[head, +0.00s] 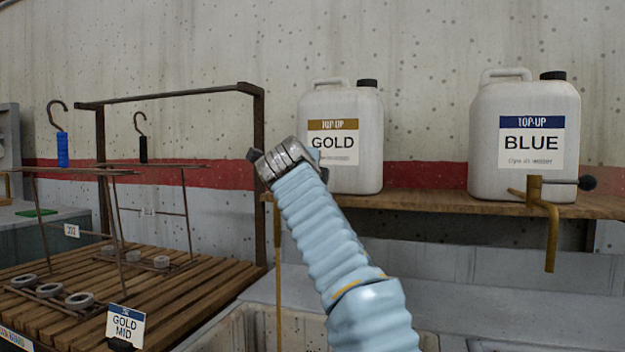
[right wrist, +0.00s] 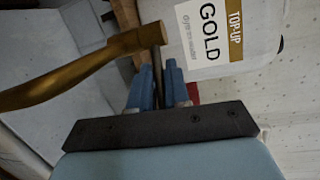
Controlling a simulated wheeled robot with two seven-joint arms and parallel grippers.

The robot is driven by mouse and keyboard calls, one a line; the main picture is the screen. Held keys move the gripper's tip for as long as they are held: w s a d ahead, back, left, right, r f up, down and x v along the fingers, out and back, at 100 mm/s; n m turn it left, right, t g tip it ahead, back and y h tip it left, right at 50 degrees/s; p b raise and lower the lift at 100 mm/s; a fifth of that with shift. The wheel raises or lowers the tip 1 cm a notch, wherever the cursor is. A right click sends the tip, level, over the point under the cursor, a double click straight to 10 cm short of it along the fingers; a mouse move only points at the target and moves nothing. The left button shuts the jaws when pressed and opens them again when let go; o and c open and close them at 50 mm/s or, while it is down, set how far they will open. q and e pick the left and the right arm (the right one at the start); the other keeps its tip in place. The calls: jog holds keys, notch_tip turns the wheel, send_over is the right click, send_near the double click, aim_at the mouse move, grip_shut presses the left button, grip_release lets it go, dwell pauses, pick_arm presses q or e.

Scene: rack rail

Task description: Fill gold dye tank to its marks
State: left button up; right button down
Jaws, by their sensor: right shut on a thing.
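The white container marked TOP-UP GOLD (head: 362,118) stands on the wooden shelf; it also shows in the right wrist view (right wrist: 265,50). My right gripper (head: 285,160) is in front of its lower left edge. In the right wrist view, my right gripper's blue fingers (right wrist: 158,88) are shut on the dark lever (right wrist: 157,70) of a brass tap (right wrist: 95,68). In the head view the arm mostly hides this tap. A thin gold-brown vertical line (head: 278,260) runs below; I cannot tell whether it is pipe or liquid. A pale tank rim (head: 232,335) shows below; no level or marks are visible. My left gripper is out of view.
A TOP-UP BLUE container (head: 525,185) with its own brass tap (head: 536,205) stands at right on the shelf (head: 430,203). At left, a slatted wooden bench (head: 190,282) holds wire racks, rings and a GOLD MID sign (head: 125,326).

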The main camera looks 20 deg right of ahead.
jog(key=shift+f+m+h, duration=0.1)
jog(key=shift+m+h, duration=0.2)
jog(key=shift+h, duration=0.1)
jog(key=c, duration=1.2)
grip_release()
jog(key=shift+s+d, duration=0.1)
jog(key=shift+s+a, duration=0.25)
jog(key=b+v, duration=0.1)
jog(key=v, duration=0.3)
jog(key=b+v, duration=0.2)
jog(key=v, duration=0.2)
jog(key=b+v, duration=0.2)
jog(key=v, duration=0.3)
jog(key=shift+r, duration=0.3)
